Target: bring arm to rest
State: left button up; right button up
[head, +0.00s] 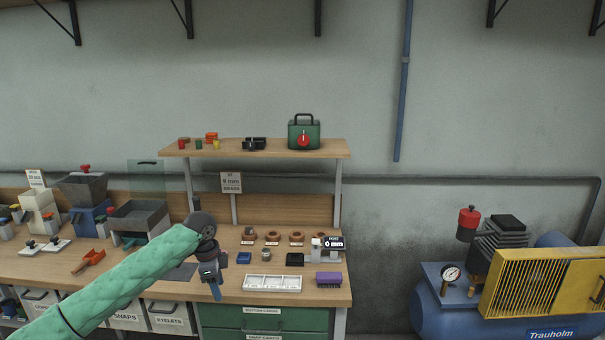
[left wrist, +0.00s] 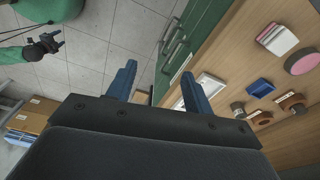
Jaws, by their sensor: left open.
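My left arm, in a green sleeve, reaches in from the lower left of the head view. My left gripper (head: 215,291) hangs in front of the wooden workbench (head: 310,291), with its blue fingers pointing down. In the left wrist view the two blue fingers of the left gripper (left wrist: 162,88) stand wide apart with nothing between them. The green drawer fronts and the bench top lie beyond the fingers. Another dark gripper, my right one (left wrist: 52,42), shows small at the upper left of the left wrist view, on a green-sleeved arm. Its jaw state is too small to tell.
A shelf (head: 255,153) above carries a green case (head: 304,133). A blue compressor (head: 440,309) stands at the right. Tiled floor is open below.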

pick_arm(q)
jog(key=s+d+f+n+t+h, duration=0.1)
jog(key=s+d+f+n, duration=0.3)
jog(key=f, duration=0.9)
jog(key=s+d+f+n, duration=0.15)
jog(key=s+f, duration=0.45)
jog(key=f, duration=0.6)
jog(key=s+d+f+n+t+h, duration=0.15)
jog(key=s+d+f, duration=0.3)
jog(key=f, duration=0.85)
jog(key=s+a+f+n+y, duration=0.1)
jog(key=s+f+n, duration=0.1)
jog(key=s+f, duration=0.5)
jog(key=s+a+f+n+g+y, duration=0.1)
jog(key=s+f, duration=0.7)
jog(key=s, duration=0.9)
jog(key=s+a+f+n+y, duration=0.1)
jog(key=s+f+n, duration=0.3)
jog(key=s+f, duration=0.4)
jog(key=s+a, duration=0.1)
jog(key=s, duration=0.3)
jog(key=shift+s, duration=0.4)
pick_arm(e)
jog(key=shift+w+d+r, duration=0.15)
jog(key=shift+w+d, duration=0.1)
jog(key=shift+w, duration=0.35)
pick_arm(q)
jog(key=shift+g, duration=0.25)
